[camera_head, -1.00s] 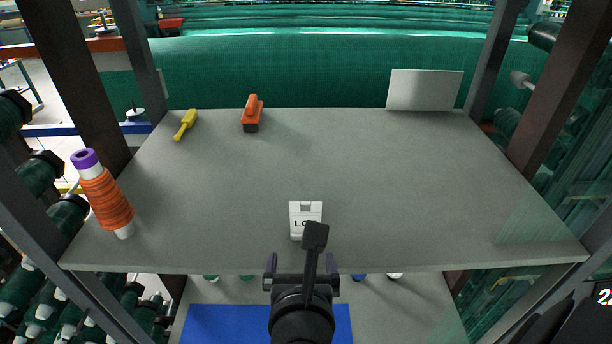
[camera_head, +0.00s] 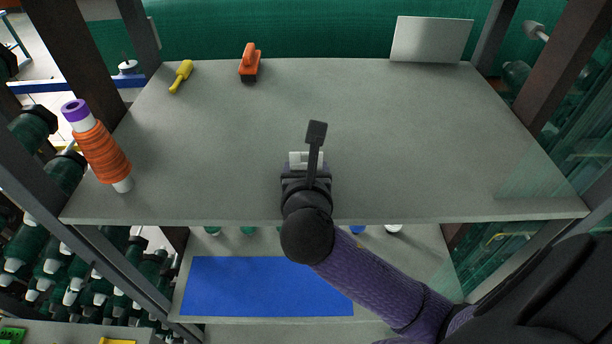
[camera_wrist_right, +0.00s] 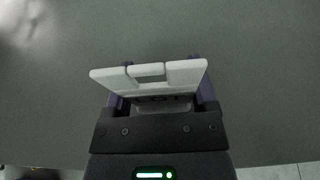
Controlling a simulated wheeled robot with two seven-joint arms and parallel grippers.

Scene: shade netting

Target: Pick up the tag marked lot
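The tag is a small white piece with a rectangular opening near its top edge. It shows in the head view (camera_head: 297,158) near the front middle of the grey shelf, partly hidden by my right gripper. In the right wrist view the tag (camera_wrist_right: 105,80) lies across the front of the gripper, with its dark lettering partly hidden. My right gripper (camera_wrist_right: 162,85) has its fingers wide apart, one near each side of the tag. Whether they touch it I cannot tell. In the head view the right gripper (camera_head: 306,168) is over the tag. My left gripper is not in view.
The grey shelf (camera_head: 420,140) is mostly clear. A spool of orange cord (camera_head: 103,155) stands at left; a yellow-handled tool (camera_head: 181,76) and an orange brush-like tool (camera_head: 249,63) lie at the back. A white panel (camera_head: 431,40) stands back right. A blue mat (camera_head: 250,285) lies below.

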